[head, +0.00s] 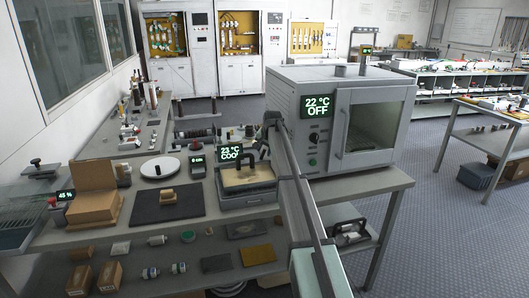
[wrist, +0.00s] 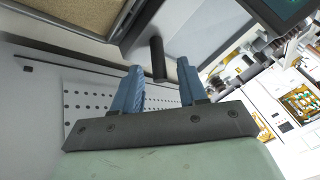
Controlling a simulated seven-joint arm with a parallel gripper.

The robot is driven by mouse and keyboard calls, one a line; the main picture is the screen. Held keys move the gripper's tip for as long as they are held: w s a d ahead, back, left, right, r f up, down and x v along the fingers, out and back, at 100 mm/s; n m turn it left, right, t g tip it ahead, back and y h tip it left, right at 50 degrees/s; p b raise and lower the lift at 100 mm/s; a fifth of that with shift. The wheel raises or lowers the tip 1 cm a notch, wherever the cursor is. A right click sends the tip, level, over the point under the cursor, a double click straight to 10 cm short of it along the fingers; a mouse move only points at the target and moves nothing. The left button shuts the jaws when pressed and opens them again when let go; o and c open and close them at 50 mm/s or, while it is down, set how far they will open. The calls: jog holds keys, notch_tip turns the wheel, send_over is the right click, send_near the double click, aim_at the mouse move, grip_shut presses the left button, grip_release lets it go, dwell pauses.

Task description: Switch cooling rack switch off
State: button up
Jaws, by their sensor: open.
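The cooling rack (head: 246,203) stands on the bench in the head view, a grey frame with a tan bed. Its display (head: 229,152) reads 23 °C and COOL. My gripper (head: 258,150) is above the rack's back right side, partly hidden by my arm. In the wrist view my gripper (wrist: 159,84) is open, with two blue fingers apart. A black rod-like lever (wrist: 157,58), apparently the switch, stands in line with the gap between the fingertips. Nothing is held. I cannot tell whether a finger touches the lever.
An oven (head: 345,120) showing 22 °C and OFF stands close on the right. A dark mat (head: 160,212) with a small wooden block and a white round plate (head: 158,167) lie to the left. A cardboard box (head: 93,208) is further left.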

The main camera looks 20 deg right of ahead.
jog(key=shift+w+f, duration=0.35)
jog(key=shift+f, duration=0.3)
grip_shut()
